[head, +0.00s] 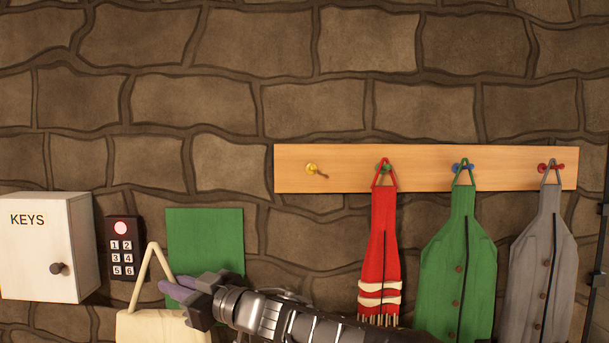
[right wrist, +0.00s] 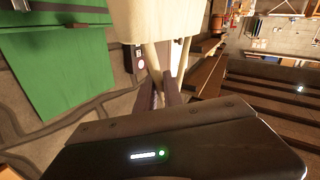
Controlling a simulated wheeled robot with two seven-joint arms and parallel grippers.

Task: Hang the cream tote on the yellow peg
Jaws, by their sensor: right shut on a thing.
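The cream tote (head: 150,327) hangs at the lower left of the head view, its lower part cut off by the frame. Its handle loop (head: 154,255) rises to a narrow top. My right gripper (head: 174,287) reaches in from the right and is shut on the tote's handle. The right wrist view shows the tote (right wrist: 157,18) with its handle straps running to the fingers (right wrist: 160,97). The yellow peg (head: 312,169) sticks out bare at the left end of the wooden rail (head: 345,155), up and right of my gripper. My left gripper is not in view.
A red scarf (head: 384,225), a green garment (head: 455,240) and a grey garment (head: 540,250) hang on the other pegs. A white key box (head: 40,245), a keypad (head: 124,250) and a green panel (head: 205,235) are left. The wall below the yellow peg is clear.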

